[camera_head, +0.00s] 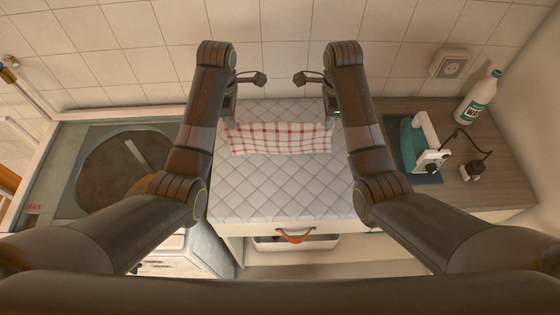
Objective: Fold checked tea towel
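The checked tea towel (280,138), white with red lines, shows as a wide, short strip on the back half of a quilted pale pad (280,190). Its far corners rise a little toward my grippers. My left gripper (229,116) is at the towel's far left corner, and my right gripper (332,114) is at its far right corner. My arm links partly hide the fingers. I cannot tell whether either gripper is shut on the cloth.
The pad's front is clear.

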